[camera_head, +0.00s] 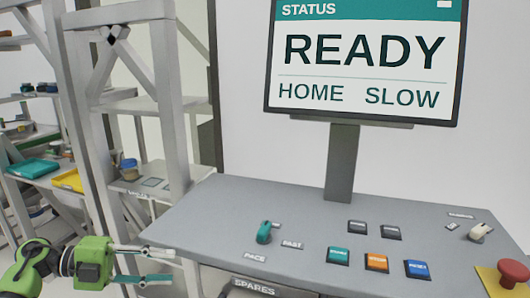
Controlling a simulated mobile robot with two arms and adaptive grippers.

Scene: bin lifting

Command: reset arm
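The screen (365,60) above reads STATUS, READY, HOME, SLOW. My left gripper (172,266), on a green and black arm, is at the lower left, beside the console's left edge. Its two fingers are apart with nothing between them. My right gripper is not in view.
A red knob (511,271) on a yellow base sits at the console's right front corner. A pale lever (480,230) stands behind it. A grey post (342,165) holds the screen. Grey shelving (172,100) with a teal tray (32,168) stands at the left.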

